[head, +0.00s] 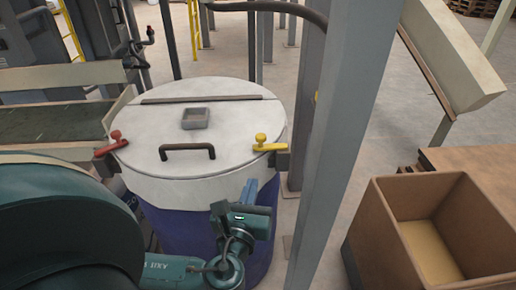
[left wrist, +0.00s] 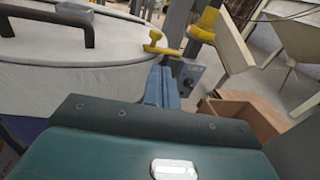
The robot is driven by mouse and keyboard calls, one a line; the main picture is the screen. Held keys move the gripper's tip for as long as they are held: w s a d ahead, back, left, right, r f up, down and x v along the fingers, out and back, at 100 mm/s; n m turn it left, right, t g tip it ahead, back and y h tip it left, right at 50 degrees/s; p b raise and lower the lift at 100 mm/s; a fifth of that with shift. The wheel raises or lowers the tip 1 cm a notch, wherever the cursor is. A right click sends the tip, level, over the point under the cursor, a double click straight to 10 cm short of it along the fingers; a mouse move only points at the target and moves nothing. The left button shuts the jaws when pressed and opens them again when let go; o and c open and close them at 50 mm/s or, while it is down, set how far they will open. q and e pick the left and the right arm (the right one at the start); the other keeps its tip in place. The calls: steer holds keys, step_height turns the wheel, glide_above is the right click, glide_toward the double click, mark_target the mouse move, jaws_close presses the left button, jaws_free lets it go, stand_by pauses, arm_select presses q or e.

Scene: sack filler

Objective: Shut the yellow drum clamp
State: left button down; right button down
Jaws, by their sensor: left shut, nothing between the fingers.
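The yellow drum clamp (head: 267,145) sits at the right edge of the white drum lid (head: 233,120), with its round knob on top. In the left wrist view the clamp (left wrist: 155,42) stands beyond my fingers. A red clamp (head: 115,140) is on the lid's left edge. The drum (head: 180,222) below is blue with a white upper band. My left gripper (head: 250,187) is shut and empty. It is in front of the drum's right side, below the yellow clamp and apart from it. Its blue fingers also show in the left wrist view (left wrist: 161,82). My right gripper is not in view.
The lid carries a dark handle (head: 187,152) and a small grey tray (head: 195,118). A thick grey post (head: 340,130) rises close to the right of the drum. A brown open box (head: 395,215) stands at the right. A conveyor (head: 50,122) lies left of the drum.

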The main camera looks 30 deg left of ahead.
mark_target(260, 141)
arm_select(q)
steer(key=shift+y, duration=0.4)
steer(key=x, duration=0.6)
steer(key=p+x, duration=0.1)
steer(key=x, duration=0.5)
steer(key=shift+a+r, duration=0.15)
steer(key=shift+a, duration=0.15)
steer(key=shift+w+a, duration=0.2)
steer(key=shift+w, duration=0.2)
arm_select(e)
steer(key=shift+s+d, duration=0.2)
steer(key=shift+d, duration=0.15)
